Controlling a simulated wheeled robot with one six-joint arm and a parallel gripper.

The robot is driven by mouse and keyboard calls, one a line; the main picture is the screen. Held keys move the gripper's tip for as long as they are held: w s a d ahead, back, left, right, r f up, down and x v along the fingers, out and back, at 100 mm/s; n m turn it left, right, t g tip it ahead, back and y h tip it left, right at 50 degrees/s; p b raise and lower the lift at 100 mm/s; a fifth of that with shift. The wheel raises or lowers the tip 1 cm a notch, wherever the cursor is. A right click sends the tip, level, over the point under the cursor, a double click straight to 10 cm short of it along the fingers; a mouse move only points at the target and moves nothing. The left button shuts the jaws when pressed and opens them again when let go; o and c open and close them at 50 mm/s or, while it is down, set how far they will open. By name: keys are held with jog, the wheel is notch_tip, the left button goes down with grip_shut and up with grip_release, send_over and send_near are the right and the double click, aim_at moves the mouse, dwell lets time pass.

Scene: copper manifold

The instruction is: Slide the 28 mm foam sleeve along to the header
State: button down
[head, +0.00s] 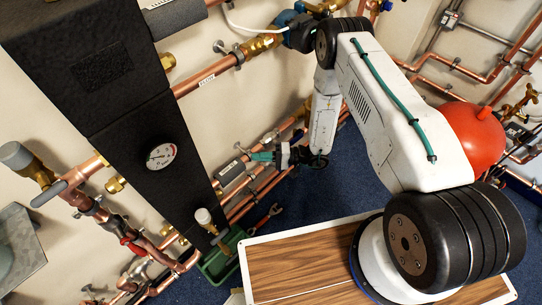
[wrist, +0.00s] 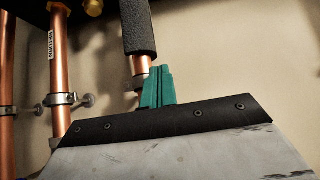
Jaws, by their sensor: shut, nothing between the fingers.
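A dark foam sleeve (head: 231,172) sits around a copper pipe beside the black header (head: 115,105), which carries a round gauge. The sleeve also shows in the wrist view (wrist: 138,28), running up out of the picture; bare copper and a pipe clip show below its lower end. I cannot read its size. My gripper (head: 259,157) is shut and empty, its green fingertips close to the sleeve's end away from the header. In the wrist view the fingertips (wrist: 160,72) overlap the pipe just below that end; I cannot tell whether they touch the foam.
Parallel copper pipes (wrist: 61,70) with clips run beside the sleeved one. A second grey sleeve (head: 175,14) is on an upper pipe. A green tray (head: 215,266) and a wrench (head: 268,215) lie below. A red vessel (head: 470,135) stands behind my arm. Blue floor is partly open.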

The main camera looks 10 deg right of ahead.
aim_at(244, 163)
jog(key=shift+w+a, duration=0.15)
jog(key=shift+a, duration=0.65)
jog(key=shift+w+a, duration=0.15)
jog(key=shift+a, duration=0.65)
jog(key=s+a, duration=0.2)
jog(key=a, duration=0.1)
jog(key=shift+d, duration=0.15)
jog(key=s+d, duration=0.2)
jog(key=d, duration=0.7)
jog(key=shift+d, duration=0.35)
